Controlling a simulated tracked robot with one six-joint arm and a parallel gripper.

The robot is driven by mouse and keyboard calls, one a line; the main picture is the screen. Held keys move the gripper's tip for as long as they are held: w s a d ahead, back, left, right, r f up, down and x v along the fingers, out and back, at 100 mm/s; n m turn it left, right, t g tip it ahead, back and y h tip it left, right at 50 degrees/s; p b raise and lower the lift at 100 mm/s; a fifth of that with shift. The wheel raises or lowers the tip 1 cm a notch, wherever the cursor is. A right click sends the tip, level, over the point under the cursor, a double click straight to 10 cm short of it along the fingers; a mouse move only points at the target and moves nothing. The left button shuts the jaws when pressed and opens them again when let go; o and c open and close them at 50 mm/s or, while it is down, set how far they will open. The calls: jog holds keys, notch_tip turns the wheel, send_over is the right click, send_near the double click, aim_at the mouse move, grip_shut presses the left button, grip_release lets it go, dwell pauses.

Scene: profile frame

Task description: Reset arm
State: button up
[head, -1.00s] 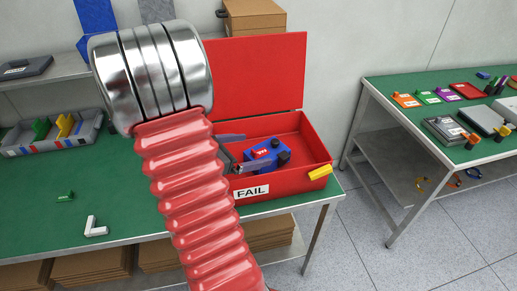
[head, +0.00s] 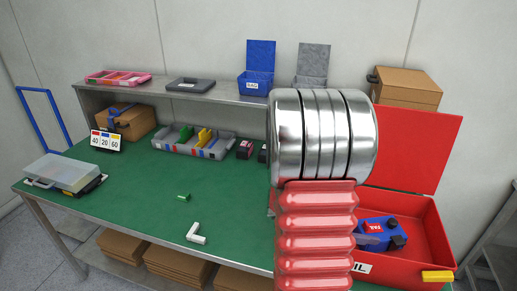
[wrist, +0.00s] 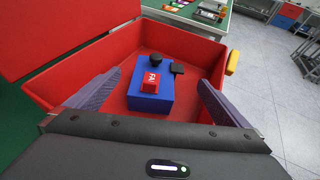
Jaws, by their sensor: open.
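My gripper (wrist: 155,100) is open in the wrist view, with its two dark fingers spread apart over the red FAIL box (wrist: 75,68). A blue device (wrist: 148,103) with a red labelled block and black knobs lies in the box, between and beyond the fingers, and I see no finger touching it. In the head view the red box (head: 425,235) stands at the right end of the green table with its lid up, and the blue device (head: 378,228) shows inside it. My red arm hides the left part of the box and most of my gripper there.
The green table (head: 130,195) holds a white L-shaped piece (head: 196,234), a small green piece (head: 184,197), a grey divided tray (head: 160,145) and a clear-lidded case (head: 62,174). A shelf (head: 220,97) with bins runs behind. The table's middle is mostly clear.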

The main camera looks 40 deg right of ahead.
jog(key=w+a+r+m+t+y, duration=0.2)
jog(key=w+a+r+m+t, duration=0.3)
jog(key=w+a, duration=0.6)
jog(key=a+r+m+t+y, duration=0.2)
jog(key=a+t+y, duration=0.1)
jog(key=a, duration=0.8)
jog(key=w+a+r+m+t+y, duration=0.1)
jog(key=a+r+t+y, duration=0.2)
jog(key=a, duration=0.8)
jog(key=w+a+r+m+t+y, duration=0.1)
jog(key=a+r+m+t+y, duration=0.1)
jog(key=a, duration=1)
jog(key=shift+r+m+t+y, duration=0.25)
jog(key=shift+m+t+y, duration=0.05)
jog(key=shift+t+y, duration=0.1)
jog(key=shift+c, duration=0.5)
